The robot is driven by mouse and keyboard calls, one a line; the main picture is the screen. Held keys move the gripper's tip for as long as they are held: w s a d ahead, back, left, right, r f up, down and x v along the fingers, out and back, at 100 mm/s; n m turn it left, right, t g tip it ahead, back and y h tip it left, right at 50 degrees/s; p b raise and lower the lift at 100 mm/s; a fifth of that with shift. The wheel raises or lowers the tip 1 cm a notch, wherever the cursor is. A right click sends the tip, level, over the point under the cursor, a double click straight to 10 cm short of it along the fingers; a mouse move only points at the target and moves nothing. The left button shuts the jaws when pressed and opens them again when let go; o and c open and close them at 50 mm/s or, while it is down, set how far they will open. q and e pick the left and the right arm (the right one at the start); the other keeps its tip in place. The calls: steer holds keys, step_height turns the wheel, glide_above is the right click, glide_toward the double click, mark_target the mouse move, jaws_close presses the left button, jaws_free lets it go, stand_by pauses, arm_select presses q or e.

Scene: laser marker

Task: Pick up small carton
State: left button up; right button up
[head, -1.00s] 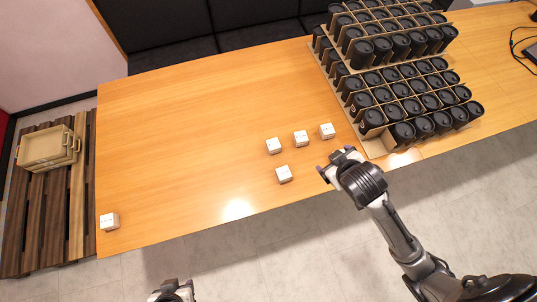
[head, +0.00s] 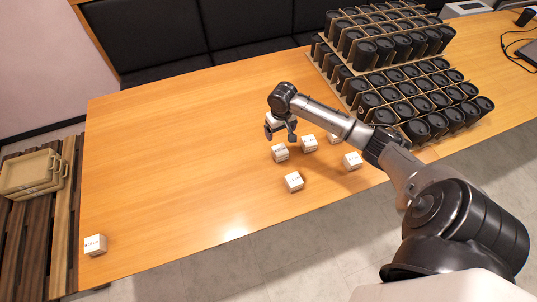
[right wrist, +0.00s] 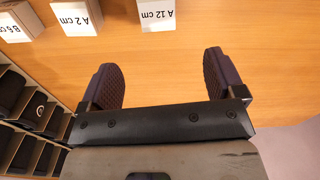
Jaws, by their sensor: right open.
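Several small white cartons with dark print stand on the wooden table. In the head view, one carton (head: 280,153) is just below my right gripper (head: 281,130), another (head: 309,144) is to its right, one (head: 352,160) is further right, one (head: 293,181) is nearer the front edge, and one (head: 95,245) is alone at the far left. My right gripper is open. My left gripper is out of view.
Stacked cardboard trays of black lidded cups (head: 405,95) fill the table's (head: 170,150) right part, close to my right arm. Beige crates (head: 32,174) sit on a wooden pallet at left. The table's left and middle are largely clear. A black sofa (head: 150,40) stands behind.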

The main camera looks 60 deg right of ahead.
steer(key=m+b, duration=0.1)
steer(key=b, duration=0.1)
glide_above(280, 150)
step_height(280, 150, down, 7)
steer(key=shift+w+d+f, duration=0.1)
steer(key=shift+w, duration=0.05)
steer(key=shift+f, duration=1)
step_height(280, 150, down, 4)
steer(key=shift+b, duration=0.7)
steer(key=shift+f, duration=0.35)
